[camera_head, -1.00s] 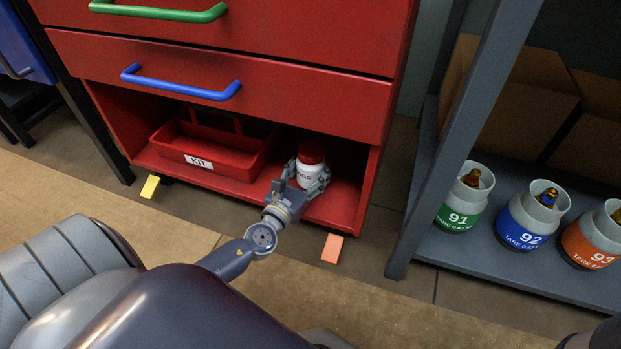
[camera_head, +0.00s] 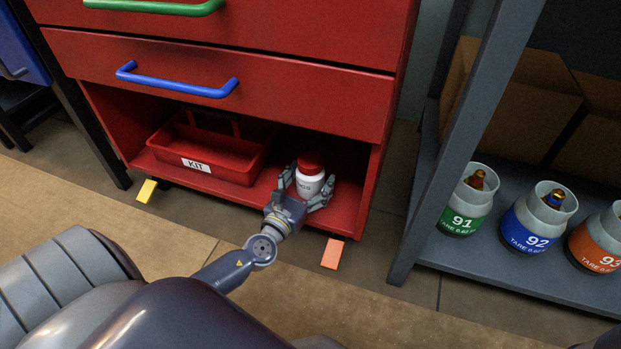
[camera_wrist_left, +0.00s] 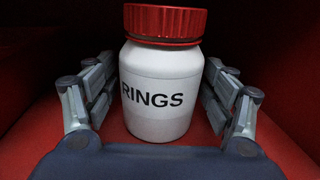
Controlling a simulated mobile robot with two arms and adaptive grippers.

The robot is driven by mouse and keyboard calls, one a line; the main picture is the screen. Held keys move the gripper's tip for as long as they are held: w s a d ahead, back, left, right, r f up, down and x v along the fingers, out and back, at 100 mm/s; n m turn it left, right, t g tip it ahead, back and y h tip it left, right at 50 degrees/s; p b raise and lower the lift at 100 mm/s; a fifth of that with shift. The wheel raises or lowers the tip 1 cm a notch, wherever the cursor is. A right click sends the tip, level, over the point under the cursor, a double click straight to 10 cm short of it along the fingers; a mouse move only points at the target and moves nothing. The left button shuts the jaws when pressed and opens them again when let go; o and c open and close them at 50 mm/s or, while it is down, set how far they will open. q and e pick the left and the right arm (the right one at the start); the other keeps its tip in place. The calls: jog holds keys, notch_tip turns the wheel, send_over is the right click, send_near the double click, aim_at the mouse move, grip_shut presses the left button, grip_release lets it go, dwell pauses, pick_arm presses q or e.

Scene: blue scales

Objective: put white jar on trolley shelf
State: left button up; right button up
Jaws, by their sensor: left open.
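The white jar (camera_head: 309,182) has a red lid and stands upright on the red trolley's low shelf (camera_head: 343,209), right of the kit tray. In the left wrist view the jar (camera_wrist_left: 160,95) reads "RINGS" and stands between the fingers. My left gripper (camera_head: 306,187) is open, with one finger on each side of the jar. In the left wrist view the fingers of the left gripper (camera_wrist_left: 160,105) show gaps to the jar on both sides. My right gripper is not in view.
A red tray (camera_head: 207,160) marked "KIT" sits on the shelf left of the jar. A drawer with a blue handle (camera_head: 176,82) is above the shelf opening. A grey rack (camera_head: 520,262) with numbered cylinders stands at the right, its post (camera_head: 440,165) near the trolley.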

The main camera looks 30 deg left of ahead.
pick_arm(q)
jog(key=shift+r, duration=0.15)
jog(key=shift+s+p, duration=0.2)
jog(key=shift+p, duration=0.1)
jog(key=s+d+p, duration=0.1)
jog(key=s+p, duration=0.1)
jog(key=s, duration=0.9)
jog(key=shift+s+d, duration=0.15)
jog(key=shift+s, duration=0.1)
